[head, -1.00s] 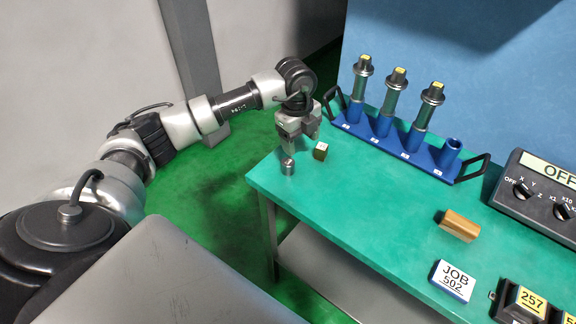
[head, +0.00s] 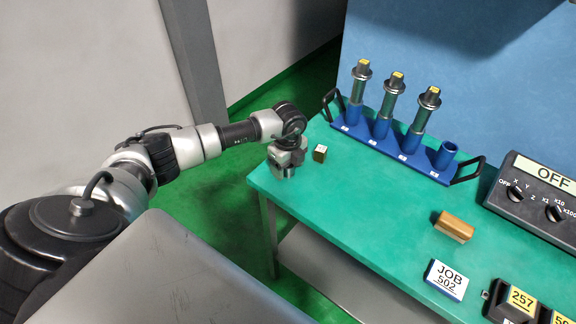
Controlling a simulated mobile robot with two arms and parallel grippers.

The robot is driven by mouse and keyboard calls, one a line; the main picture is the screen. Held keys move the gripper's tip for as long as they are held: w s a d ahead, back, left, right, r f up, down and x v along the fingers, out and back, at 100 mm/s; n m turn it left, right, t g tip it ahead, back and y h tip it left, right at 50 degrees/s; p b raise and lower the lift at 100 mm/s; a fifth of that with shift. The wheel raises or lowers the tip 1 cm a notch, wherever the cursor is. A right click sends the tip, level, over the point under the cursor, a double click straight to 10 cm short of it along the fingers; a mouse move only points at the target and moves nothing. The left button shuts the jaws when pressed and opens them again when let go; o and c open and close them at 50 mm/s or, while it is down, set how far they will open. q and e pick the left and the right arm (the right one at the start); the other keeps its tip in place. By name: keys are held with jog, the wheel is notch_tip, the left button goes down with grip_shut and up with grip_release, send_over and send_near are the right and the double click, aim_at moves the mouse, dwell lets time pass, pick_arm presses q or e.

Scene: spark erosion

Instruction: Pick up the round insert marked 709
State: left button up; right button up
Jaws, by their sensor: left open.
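My left gripper (head: 284,171) points down at the left corner of the green table (head: 330,214), its jaws open. It is low, just over the spot where a small round grey metal piece stood a second ago. That piece is now hidden by the gripper or between its jaws; I cannot tell whether the jaws touch it. No 709 marking is readable in the head view. A small dark square block (head: 320,153) with a pale top sits just right of the gripper. My right gripper is out of view.
A blue rack (head: 408,160) with three tool holders and one empty socket stands at the back. A brass block (head: 454,227), a JOB 502 sign (head: 446,280), a control box (head: 536,200) and numbered black boxes (head: 515,303) are on the right. The table's middle is clear.

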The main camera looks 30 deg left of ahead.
pick_arm(q)
jog(key=c, duration=1.2)
